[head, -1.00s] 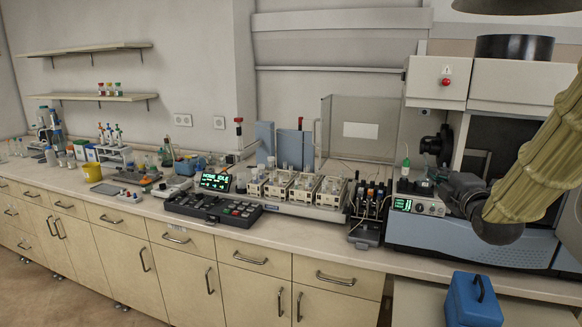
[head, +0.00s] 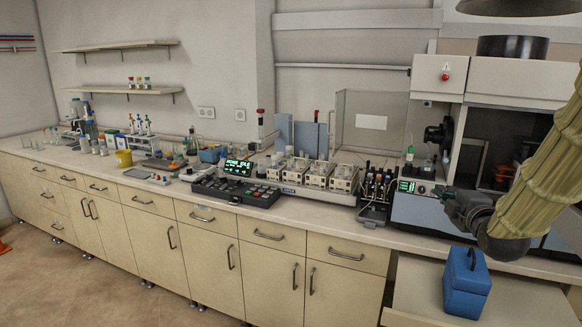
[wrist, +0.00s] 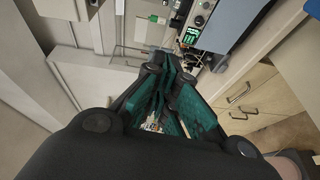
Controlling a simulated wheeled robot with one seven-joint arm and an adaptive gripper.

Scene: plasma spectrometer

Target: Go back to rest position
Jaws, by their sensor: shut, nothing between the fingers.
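My gripper (wrist: 172,68) shows in the wrist view with its dark, teal-padded fingers drawn together and nothing between them. In the head view my gripper (head: 450,200) is at the end of my arm at the right, in front of the spectrometer (head: 418,212). From this angle I cannot tell whether it touches the instrument. The spectrometer is a large white and blue-grey unit with a red button on its upper housing and an open dark bay, partly hidden by my arm.
A blue box with a handle (head: 466,285) stands on a lower surface below my arm. The long bench holds a keypad unit (head: 235,191), a sampler with several white racks (head: 318,174), a small pump unit (head: 377,195) and glassware.

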